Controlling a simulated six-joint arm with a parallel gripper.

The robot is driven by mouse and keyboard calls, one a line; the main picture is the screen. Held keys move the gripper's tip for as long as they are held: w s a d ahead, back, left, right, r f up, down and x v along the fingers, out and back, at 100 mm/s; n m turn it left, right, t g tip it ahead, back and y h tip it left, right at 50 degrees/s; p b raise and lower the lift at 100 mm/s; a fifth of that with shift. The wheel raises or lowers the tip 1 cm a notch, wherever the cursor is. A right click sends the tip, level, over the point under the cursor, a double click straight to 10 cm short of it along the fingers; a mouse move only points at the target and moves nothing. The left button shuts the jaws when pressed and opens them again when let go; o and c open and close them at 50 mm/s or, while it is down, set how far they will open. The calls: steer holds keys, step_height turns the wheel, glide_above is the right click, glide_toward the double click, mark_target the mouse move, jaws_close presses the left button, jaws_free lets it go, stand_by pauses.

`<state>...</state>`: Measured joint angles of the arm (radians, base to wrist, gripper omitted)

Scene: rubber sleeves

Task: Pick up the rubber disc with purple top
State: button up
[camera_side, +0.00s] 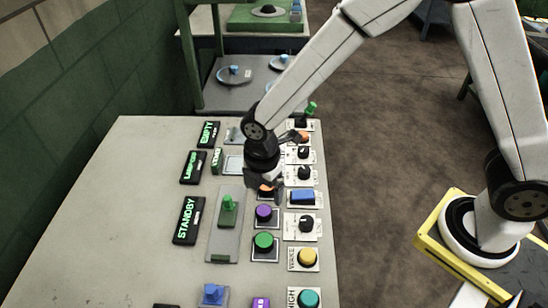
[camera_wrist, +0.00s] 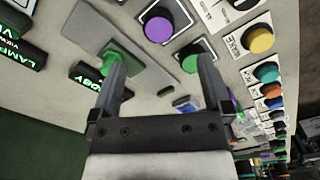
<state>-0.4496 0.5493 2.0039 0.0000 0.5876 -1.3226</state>
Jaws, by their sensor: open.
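The purple-topped disc (camera_side: 264,212) sits in a dark square mount on the grey panel in the side view. In the wrist view the purple disc (camera_wrist: 159,28) lies at the top, beyond and between the fingertips. My gripper (camera_side: 265,188) is above the panel, just behind the disc in the side view. In the wrist view my gripper (camera_wrist: 160,62) has its two fingers spread with nothing between them. A second purple-topped piece (camera_side: 261,303) is cut off at the bottom edge of the side view.
A green button (camera_side: 263,240) is in front of the purple disc. More knobs line the right edge. The left of the panel (camera_side: 120,210) is bare.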

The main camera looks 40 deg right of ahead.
mark_target(264, 210)
steer(key=shift+f, duration=1.35)
steer(key=shift+w+f, duration=0.1)
steer(key=shift+f, duration=2.5)
steer(key=c, duration=1.3)
